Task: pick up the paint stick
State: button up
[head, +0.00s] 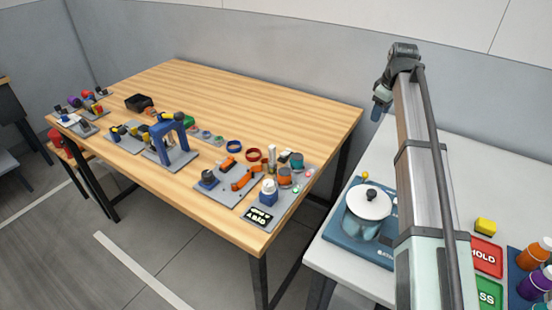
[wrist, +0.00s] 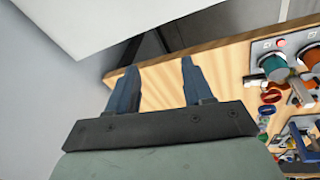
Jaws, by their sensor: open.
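I cannot pick out the paint stick for certain in either view. A slim cream upright piece (head: 272,156) stands among the small parts at the right end of the wooden table (head: 240,102), too small to identify. My gripper (wrist: 160,63) shows in the wrist view with its two dark blue fingers spread apart and nothing between them. The wooden table top lies beyond the fingers. In the head view my arm rises at the right, and its finger state is too small to read there.
Grey boards with several small parts line the wooden table's front side, with a blue arch (head: 172,132) among them. The table's back half is clear.

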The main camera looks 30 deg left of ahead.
jog(key=s+a+n+g, duration=0.1)
jog(key=s+a, duration=1)
jog(key=a, duration=0.4)
jog(key=r+n+g+h, duration=0.1)
jog(key=n+g, duration=0.1)
send_over(272, 154)
jog(key=w, duration=0.2)
jog(key=f, duration=0.8)
jog(key=shift+s+a+f, duration=0.3)
jog(key=shift+s+f, duration=0.2)
jog(key=shift+f, duration=2.4)
grip_shut()
